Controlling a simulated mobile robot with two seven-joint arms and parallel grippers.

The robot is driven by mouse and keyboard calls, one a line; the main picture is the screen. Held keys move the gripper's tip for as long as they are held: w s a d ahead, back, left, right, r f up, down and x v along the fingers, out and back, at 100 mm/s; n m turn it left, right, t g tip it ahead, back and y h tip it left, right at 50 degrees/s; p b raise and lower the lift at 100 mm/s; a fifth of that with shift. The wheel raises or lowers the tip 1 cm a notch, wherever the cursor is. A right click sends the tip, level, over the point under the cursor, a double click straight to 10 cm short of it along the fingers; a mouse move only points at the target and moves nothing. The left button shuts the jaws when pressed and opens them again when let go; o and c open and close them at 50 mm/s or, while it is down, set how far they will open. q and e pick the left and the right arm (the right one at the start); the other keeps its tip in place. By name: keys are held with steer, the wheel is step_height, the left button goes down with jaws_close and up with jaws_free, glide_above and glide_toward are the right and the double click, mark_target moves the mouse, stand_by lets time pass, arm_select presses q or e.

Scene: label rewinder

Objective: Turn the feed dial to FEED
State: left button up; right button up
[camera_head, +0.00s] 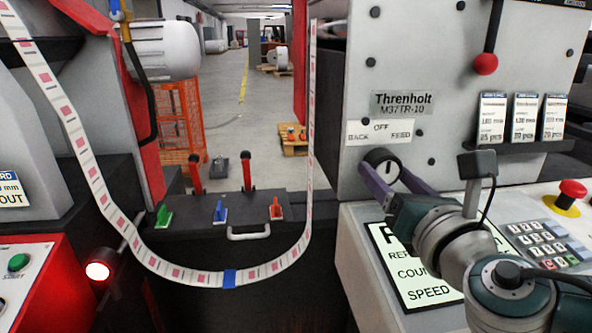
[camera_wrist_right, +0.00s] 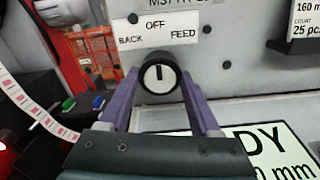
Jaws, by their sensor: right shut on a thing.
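The feed dial (camera_head: 381,167) is a black knob with a white face on the grey panel of the machine, under the label plate (camera_head: 380,132) reading BACK, OFF and FEED. In the right wrist view the dial (camera_wrist_right: 159,76) shows a black pointer standing about upright, toward OFF. My right gripper (camera_head: 386,176) has its two purple fingers on either side of the dial, shut on it. The fingers also show in the right wrist view (camera_wrist_right: 160,88), one at each side of the knob. My left gripper is not in view.
A lit display (camera_head: 415,265) and a keypad (camera_head: 541,243) lie below my right arm. A red emergency button (camera_head: 571,192) is at the right. A red-knobbed lever (camera_head: 486,64) hangs above. A label web (camera_head: 312,110) loops down left of the panel.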

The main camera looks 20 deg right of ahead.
steer(key=shift+c, duration=0.6)
steer(key=shift+m, duration=0.3)
steer(key=m+b, duration=0.2)
steer(key=shift+f+m, duration=0.15)
steer(key=shift+m, duration=0.25)
steer(key=m+b, duration=0.1)
steer(key=m, duration=0.2)
steer(key=shift+a, duration=0.1)
steer(key=shift+m+b, duration=0.45)
steer(key=shift+m, duration=0.25)
